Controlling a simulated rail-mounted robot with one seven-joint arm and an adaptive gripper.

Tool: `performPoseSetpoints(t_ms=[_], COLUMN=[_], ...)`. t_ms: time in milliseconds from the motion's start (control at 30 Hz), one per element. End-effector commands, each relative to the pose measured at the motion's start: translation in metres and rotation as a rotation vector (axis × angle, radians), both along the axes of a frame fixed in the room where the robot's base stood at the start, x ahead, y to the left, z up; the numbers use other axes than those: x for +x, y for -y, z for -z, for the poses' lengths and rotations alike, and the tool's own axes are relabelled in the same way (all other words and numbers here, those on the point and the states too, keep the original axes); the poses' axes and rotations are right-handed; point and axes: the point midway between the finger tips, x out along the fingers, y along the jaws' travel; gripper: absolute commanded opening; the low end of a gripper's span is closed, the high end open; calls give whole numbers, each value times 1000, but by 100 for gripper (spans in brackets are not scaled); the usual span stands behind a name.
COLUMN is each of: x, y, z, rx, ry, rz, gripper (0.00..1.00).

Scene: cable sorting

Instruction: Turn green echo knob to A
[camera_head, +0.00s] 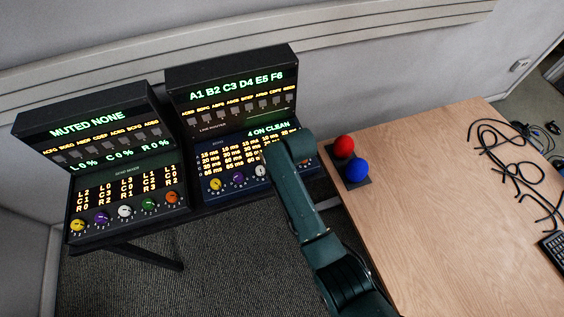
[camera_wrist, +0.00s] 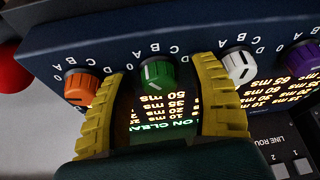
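The green echo knob (camera_wrist: 156,74) sits on the dark blue echo panel (camera_wrist: 110,42), seen upside down in the wrist view, with letters A to D around it. A pale pointer line shows on its face; I cannot tell for certain which letter it points at. My gripper (camera_wrist: 160,66) has its two yellow fingers apart, one on each side of the knob, with visible gaps. In the head view the echo panel (camera_head: 206,193) is at the centre, and my arm hides its green knob and my fingertips.
An orange knob (camera_wrist: 80,87) and a white knob (camera_wrist: 239,65) flank my fingers closely; a purple knob (camera_wrist: 304,57) is further right. The left console (camera_head: 75,170) has its own green knob (camera_head: 148,204).

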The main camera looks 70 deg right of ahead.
Motion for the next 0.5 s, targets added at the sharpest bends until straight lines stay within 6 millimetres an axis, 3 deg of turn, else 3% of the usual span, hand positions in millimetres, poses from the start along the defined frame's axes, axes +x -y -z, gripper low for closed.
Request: performPoseSetpoints(t_ms=[267,367,500], x=[0,-3,-13], y=[1,-2,-10], z=[-5,-17,-47], rx=[-4,-5,-6], ry=[3,5,6], rz=[0,0,0], gripper=[59,59,59])
